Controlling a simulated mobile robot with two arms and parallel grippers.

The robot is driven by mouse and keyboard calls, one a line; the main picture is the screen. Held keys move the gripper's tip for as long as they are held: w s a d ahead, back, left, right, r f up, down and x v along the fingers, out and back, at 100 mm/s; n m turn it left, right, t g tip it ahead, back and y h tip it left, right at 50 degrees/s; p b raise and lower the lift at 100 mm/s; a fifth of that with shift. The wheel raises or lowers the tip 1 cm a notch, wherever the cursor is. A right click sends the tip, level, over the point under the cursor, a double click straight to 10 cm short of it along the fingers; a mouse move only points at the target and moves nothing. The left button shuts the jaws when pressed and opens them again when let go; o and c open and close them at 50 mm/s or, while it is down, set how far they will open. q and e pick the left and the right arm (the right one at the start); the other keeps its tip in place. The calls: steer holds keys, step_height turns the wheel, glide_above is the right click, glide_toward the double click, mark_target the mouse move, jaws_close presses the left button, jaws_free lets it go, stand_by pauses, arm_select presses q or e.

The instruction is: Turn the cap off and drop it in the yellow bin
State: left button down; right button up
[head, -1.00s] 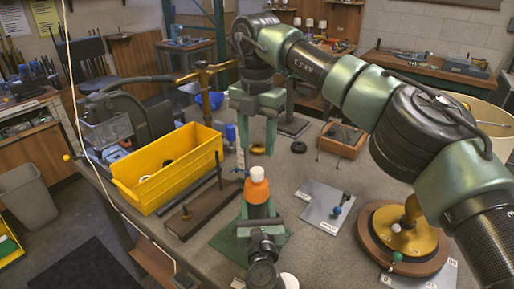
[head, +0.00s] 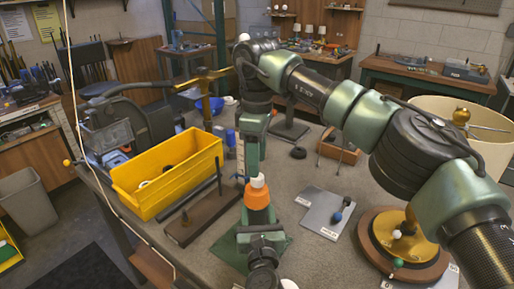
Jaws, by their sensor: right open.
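An orange bottle (head: 257,199) with a white cap (head: 257,181) stands upright at the table's middle. It is in what looks like a green and black vise (head: 261,231). The cap is on the bottle. My right gripper (head: 250,167) reaches down from above, just behind and above the cap. It is open and empty. I cannot tell whether its fingers touch the cap. The yellow bin (head: 180,190) stands to the left on the table, with a few small parts inside. My left gripper does not show.
A brown board with an upright rod (head: 203,215) lies between bin and bottle. A grey plate (head: 318,212) and a round wooden base with brass top (head: 402,245) are to the right. A lampshade (head: 470,130) stands behind my right arm.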

mark_target(257, 180)
steer(key=shift+f, duration=2.4)
